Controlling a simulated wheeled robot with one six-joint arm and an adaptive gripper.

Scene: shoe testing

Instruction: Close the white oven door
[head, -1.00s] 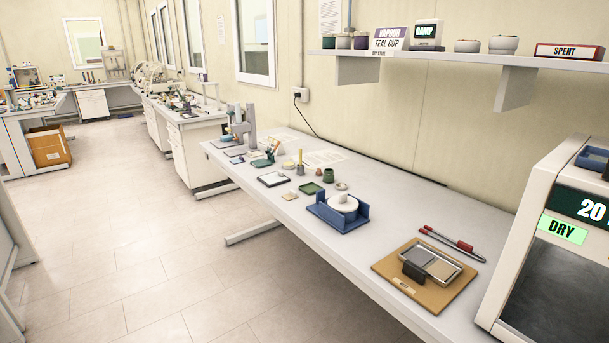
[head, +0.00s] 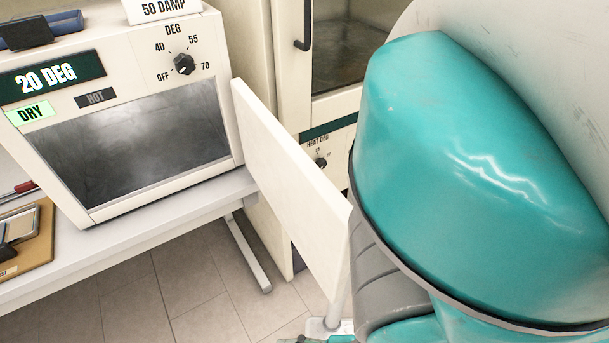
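The white oven (head: 215,132) stands on the bench at the left. It has a black dial, a green DRY label and a dark display reading 20 DEG. Its white door (head: 290,180) is hinged at the oven's right side and stands wide open, swung out toward me. The grey oven cavity (head: 135,140) is exposed and looks empty. My teal arm covers the right of the view and hides the door's outer end. I cannot tell whether my arm touches the door. My gripper's fingertips do not show clearly.
A tall cream cabinet (head: 270,60) with a glass door and black handle (head: 303,25) stands behind the open door. A blue item (head: 42,28) and a 50 DAMP sign (head: 160,8) sit on the oven. A brown board (head: 32,250) lies on the bench (head: 130,240) at left.

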